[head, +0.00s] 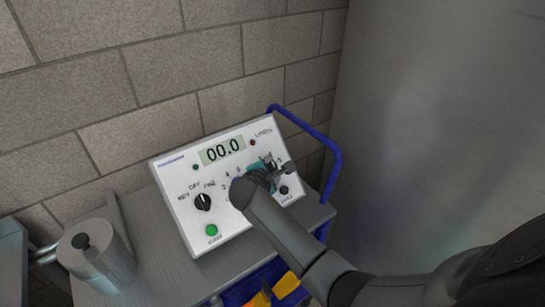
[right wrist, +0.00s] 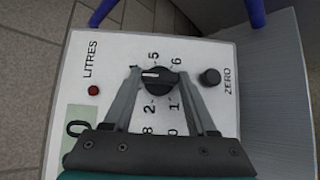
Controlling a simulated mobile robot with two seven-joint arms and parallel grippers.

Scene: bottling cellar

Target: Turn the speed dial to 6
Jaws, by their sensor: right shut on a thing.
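The speed dial (right wrist: 158,84) is a black round knob with a white pointer mark, on a pale control panel (head: 236,216). In the right wrist view the mark points left, toward a label partly hidden at the left fingertip, and not at the printed 6, which is at the upper right of the knob. My right gripper (right wrist: 159,78) has one finger on each side of the knob and is shut on it. In the head view my right gripper (head: 268,175) and forearm hide most of the dial. My left gripper is not in view.
The panel has a display (head: 222,150) reading 00.0, a black selector knob (head: 203,202), a green button (head: 211,230) and a black ZERO knob (right wrist: 210,77) close to my right finger. A grey canister (head: 97,262) stands at left. A blue rail (head: 334,165) bounds the cart.

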